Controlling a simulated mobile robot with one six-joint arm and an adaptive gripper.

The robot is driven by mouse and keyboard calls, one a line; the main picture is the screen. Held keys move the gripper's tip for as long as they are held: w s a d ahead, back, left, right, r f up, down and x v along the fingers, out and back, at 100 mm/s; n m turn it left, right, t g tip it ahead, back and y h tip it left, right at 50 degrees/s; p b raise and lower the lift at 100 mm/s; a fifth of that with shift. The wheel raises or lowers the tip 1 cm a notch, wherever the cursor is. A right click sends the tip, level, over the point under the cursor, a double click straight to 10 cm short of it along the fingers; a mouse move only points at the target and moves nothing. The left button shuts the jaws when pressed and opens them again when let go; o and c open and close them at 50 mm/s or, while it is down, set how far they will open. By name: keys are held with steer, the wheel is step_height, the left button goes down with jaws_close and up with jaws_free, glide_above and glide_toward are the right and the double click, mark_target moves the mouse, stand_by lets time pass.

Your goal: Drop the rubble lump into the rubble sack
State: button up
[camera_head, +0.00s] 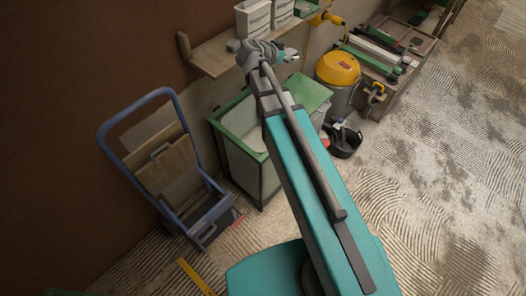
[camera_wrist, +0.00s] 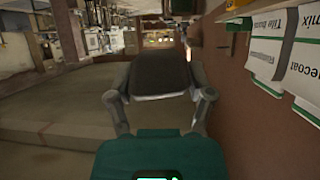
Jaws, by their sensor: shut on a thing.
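My gripper (camera_head: 286,54) is at the end of the raised arm, near the wall shelf and above the back of the sack stand in the head view. In the wrist view the two grey fingers of my gripper (camera_wrist: 160,98) are shut on a dark grey blocky thing, which I take as the rubble lump (camera_wrist: 160,75). The lump is not clear in the head view. The rubble sack (camera_head: 240,164) appears as an open, pale-sided container with a green rim, standing on the floor left of my arm. My arm hides part of its right side.
A wooden shelf (camera_head: 207,63) with white packets (camera_head: 252,19) runs along the wall beside my gripper. A blue hand truck (camera_head: 183,110) stands left of the sack. A yellow-topped vacuum (camera_head: 338,68) and a black bucket (camera_head: 345,143) stand right. The floor at right is open.

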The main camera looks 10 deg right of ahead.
steer(key=w+a+f+b, duration=0.2)
steer(key=w+f+b, duration=0.1)
steer(key=f+b, duration=0.8)
steer(key=w+a+f+b, duration=0.3)
steer(key=f+b, duration=0.9)
steer(key=f, duration=0.1)
steer(key=w+a+f+n+t+b, duration=0.1)
steer(key=w+a+f+b, duration=0.1)
steer(key=f+b, duration=1)
steer(key=shift+w+a+f+y, duration=0.25)
steer(key=shift+w+f+y, duration=0.1)
steer(key=shift+w, duration=0.45)
steer(key=shift+f+b, duration=0.15)
steer(key=shift+b, duration=0.2)
steer(key=shift+f+b, duration=2.8)
steer(key=shift+f, duration=0.05)
steer(key=o, duration=1.2)
steer(key=shift+o, duration=0.2)
steer(key=shift+r, duration=0.1)
